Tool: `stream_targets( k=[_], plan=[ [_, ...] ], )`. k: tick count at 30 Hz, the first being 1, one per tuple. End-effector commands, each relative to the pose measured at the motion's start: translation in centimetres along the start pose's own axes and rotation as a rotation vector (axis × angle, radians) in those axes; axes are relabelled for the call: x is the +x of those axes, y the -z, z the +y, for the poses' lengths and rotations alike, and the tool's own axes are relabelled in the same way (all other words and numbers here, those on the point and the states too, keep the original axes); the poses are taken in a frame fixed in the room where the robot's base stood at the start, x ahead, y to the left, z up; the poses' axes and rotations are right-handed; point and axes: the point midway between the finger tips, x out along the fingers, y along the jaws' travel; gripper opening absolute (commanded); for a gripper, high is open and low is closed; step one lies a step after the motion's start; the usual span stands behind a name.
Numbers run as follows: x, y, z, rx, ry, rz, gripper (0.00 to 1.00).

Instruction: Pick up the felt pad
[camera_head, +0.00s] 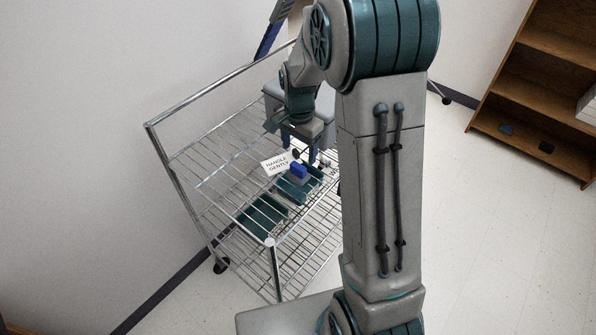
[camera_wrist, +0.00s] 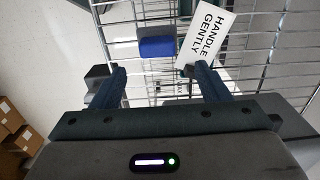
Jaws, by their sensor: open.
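A small blue block-like piece (camera_head: 298,170) is on the wire cart, beside a white card reading "HANDLE GENTLY" (camera_head: 276,164). It is the likeliest felt pad, but I cannot tell for sure. In the wrist view the blue piece (camera_wrist: 157,47) lies beyond the fingertips, between their lines, with the card (camera_wrist: 207,38) to its right. My gripper (camera_head: 298,150) is open above the cart, close over the blue piece in the picture. In the wrist view my gripper (camera_wrist: 160,78) has its fingers wide apart with nothing between them.
The wire cart (camera_head: 224,165) has metal rails and posts around the shelf. Dark green trays (camera_head: 262,216) lie on it, toward the front. A wooden shelf unit (camera_head: 545,100) at the right holds small dark items. Cardboard boxes (camera_wrist: 14,140) show at the left of the wrist view.

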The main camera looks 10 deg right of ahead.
Motion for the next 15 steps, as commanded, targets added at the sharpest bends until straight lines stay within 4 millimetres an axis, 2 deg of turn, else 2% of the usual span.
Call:
stream_targets(
  k=[8, 15],
  plan=[
    [2.2, -0.2, 0.1, -0.001, -0.003, -0.002, 0.69],
    [5.7, -0.8, 0.3, -0.002, -0.002, -0.001, 0.69]
  ],
)
